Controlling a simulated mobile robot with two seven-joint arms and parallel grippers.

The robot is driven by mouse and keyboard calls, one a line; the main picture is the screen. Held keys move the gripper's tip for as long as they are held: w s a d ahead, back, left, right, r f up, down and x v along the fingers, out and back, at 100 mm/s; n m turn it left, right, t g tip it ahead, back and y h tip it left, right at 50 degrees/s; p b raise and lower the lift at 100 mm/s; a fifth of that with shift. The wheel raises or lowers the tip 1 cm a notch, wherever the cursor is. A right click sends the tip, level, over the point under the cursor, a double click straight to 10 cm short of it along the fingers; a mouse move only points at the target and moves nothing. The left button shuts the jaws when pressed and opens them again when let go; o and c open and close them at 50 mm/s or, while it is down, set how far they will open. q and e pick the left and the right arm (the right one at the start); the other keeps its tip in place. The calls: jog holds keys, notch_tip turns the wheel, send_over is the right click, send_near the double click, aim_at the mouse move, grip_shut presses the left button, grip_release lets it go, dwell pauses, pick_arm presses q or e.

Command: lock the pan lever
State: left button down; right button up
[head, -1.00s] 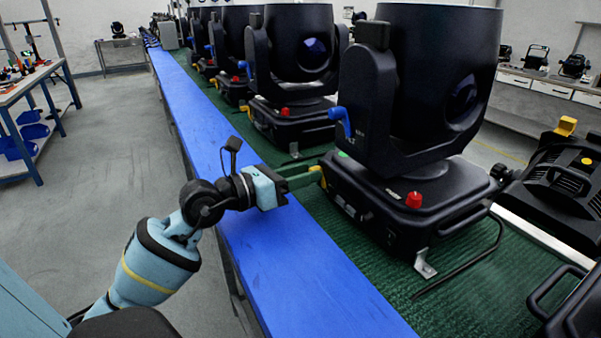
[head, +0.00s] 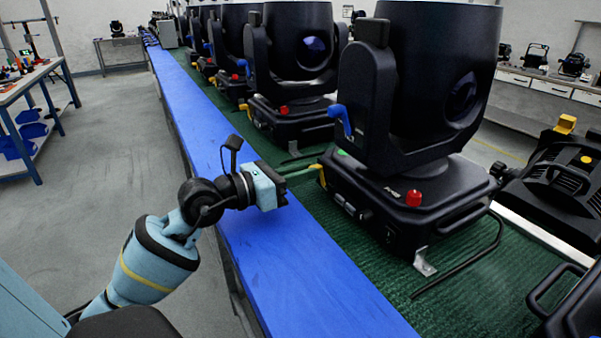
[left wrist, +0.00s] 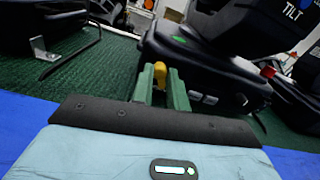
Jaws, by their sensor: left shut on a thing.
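The near black moving-head light (head: 395,195) stands on the green mat, with a red knob (head: 414,198) on its base. The yellow pan lever (head: 322,176) sticks out from the base's near-left corner. My left gripper (head: 310,179) reaches in from the left with its green fingers shut on this lever. In the left wrist view the yellow lever (left wrist: 160,71) shows between the two green fingertips (left wrist: 160,82). The blue lever (head: 341,119) on the yoke is apart from the gripper; the word TILT shows near it in the wrist view. My right gripper is out of view.
More black lights (head: 292,75) stand in a row behind on the green mat (head: 385,270). A blue strip (head: 300,285) runs along the bench's left edge. A black cable (head: 462,268) lies right of the near light. Another black fixture (head: 560,180) is at the right.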

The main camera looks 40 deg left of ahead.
pick_arm(q)
jog(key=m, duration=0.3)
jog(key=shift+s+d+r+b, duration=0.1)
jog(key=shift+s+d+b, duration=0.05)
jog(key=shift+d+b, duration=0.25)
jog(key=m, duration=0.1)
jog(key=m+b, duration=0.1)
jog(key=m, duration=0.1)
jog(key=shift+s+d, duration=0.15)
jog(key=shift+d, duration=0.25)
jog(key=shift+s+d+m+b, duration=0.15)
jog(key=shift+m+b, duration=0.3)
jog(key=shift+m, duration=0.45)
jog(key=shift+d+f+m+b, duration=0.2)
jog(key=shift+m+b, duration=0.25)
jog(key=shift+m, duration=0.25)
jog(key=shift+s+d+m+b, duration=0.1)
jog(key=shift+d+m+b, duration=0.1)
jog(key=shift+m+b, duration=0.5)
jog(key=shift+m, duration=0.3)
jog(key=c, duration=1.4)
grip_release()
jog(key=shift+s, duration=0.1)
